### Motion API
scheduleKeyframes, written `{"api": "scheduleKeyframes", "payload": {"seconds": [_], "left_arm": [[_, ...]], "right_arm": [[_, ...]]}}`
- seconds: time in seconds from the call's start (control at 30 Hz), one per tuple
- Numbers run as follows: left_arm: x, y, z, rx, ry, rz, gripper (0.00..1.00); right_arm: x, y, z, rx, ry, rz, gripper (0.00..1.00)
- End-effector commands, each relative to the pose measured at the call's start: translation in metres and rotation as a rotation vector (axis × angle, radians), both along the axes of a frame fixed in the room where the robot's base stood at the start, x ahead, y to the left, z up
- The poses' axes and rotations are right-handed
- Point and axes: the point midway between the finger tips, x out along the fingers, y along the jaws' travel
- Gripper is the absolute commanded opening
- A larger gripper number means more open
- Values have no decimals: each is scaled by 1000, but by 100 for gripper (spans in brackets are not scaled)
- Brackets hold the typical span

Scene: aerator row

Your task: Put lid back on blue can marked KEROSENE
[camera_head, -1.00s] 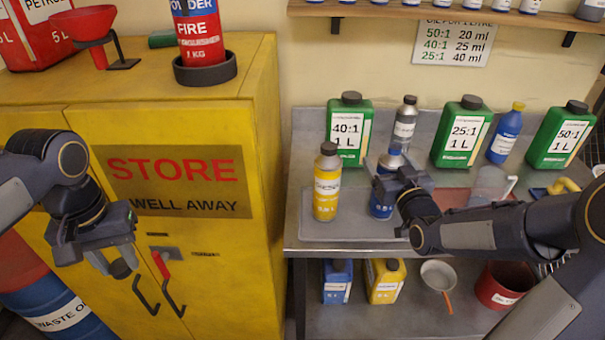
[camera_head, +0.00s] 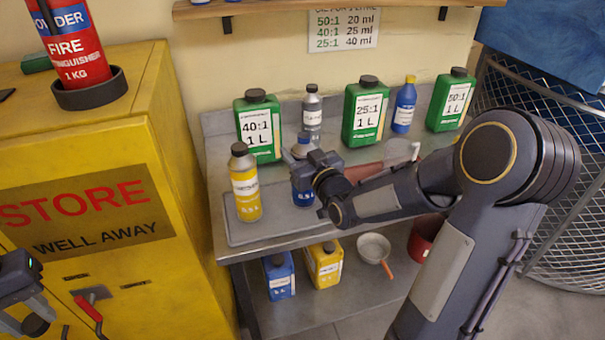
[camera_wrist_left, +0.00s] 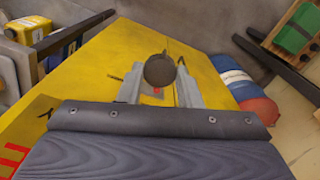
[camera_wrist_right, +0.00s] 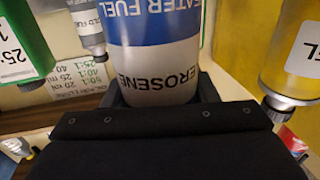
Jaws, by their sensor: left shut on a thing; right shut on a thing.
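The blue can marked KEROSENE (camera_head: 303,196) stands upright on the steel bench, beside a yellow can (camera_head: 245,187). My right gripper (camera_head: 302,165) is shut on it around its upper body. The KEROSENE lettering shows in the right wrist view (camera_wrist_right: 150,84). The can's mouth is too small to make out in the head view. My left gripper (camera_head: 38,315) is at the lower left in front of the yellow cabinet, away from the bench. It is shut on a dark round lid (camera_wrist_left: 160,71), seen between its fingers in the left wrist view.
Green bottles (camera_head: 259,125), a grey bottle (camera_head: 312,112) and a blue bottle (camera_head: 404,105) stand along the back of the bench (camera_head: 222,228). The yellow cabinet (camera_head: 150,270) stands left of the bench. A lower shelf holds cans, a pan (camera_head: 374,246) and a red bucket (camera_head: 424,236).

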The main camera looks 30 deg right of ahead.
Motion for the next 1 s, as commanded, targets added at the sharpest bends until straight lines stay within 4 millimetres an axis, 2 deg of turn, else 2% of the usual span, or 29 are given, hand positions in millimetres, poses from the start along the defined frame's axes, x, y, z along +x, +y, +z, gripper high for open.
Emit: {"api": "scheduleKeyframes", "payload": {"seconds": [0.47, 0.73, 1.0], "left_arm": [[0, 0, 1, 0, 0, 0, 11], [0, 0, 2, 0, 0, 0, 11], [0, 0, 0, 0, 0, 0, 11]], "right_arm": [[0, 0, 9, -1, -3, 0, 15], [0, 0, 33, -1, -6, 0, 15], [-23, 5, 61, -1, -7, 0, 15]]}}
